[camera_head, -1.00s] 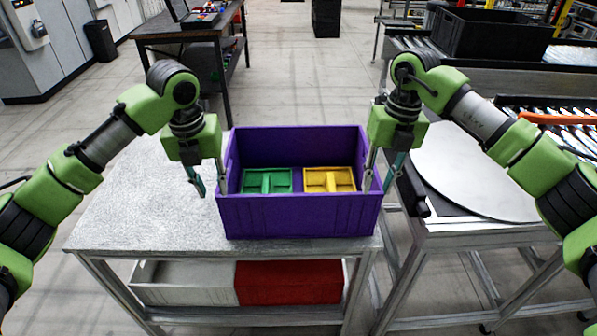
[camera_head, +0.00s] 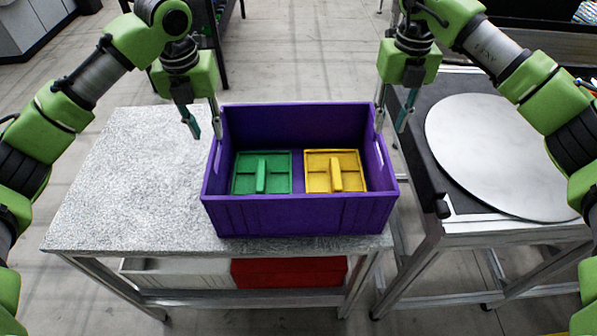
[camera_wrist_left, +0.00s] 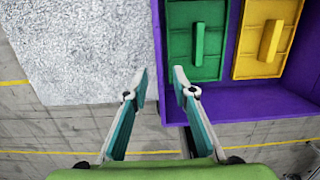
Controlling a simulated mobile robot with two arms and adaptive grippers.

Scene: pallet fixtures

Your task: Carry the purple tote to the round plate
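The purple tote (camera_head: 300,215) stands upright on the grey table, near its right end. It holds a green divided tray (camera_head: 262,172) and a yellow divided tray (camera_head: 335,172). The round plate (camera_head: 490,150) is a grey disc on the stand to the right. My left gripper (camera_head: 204,131) is open at the tote's left wall, toward the back. In the left wrist view its fingers (camera_wrist_left: 157,88) lie on either side of that wall, with nothing pinched between them. My right gripper (camera_head: 391,125) has its fingers apart at the tote's right wall, toward the back.
The grey table (camera_head: 120,190) is bare left of the tote. A gap separates it from the plate's stand (camera_head: 500,232). A white bin (camera_head: 175,272) and a red bin (camera_head: 290,272) sit on the shelf below.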

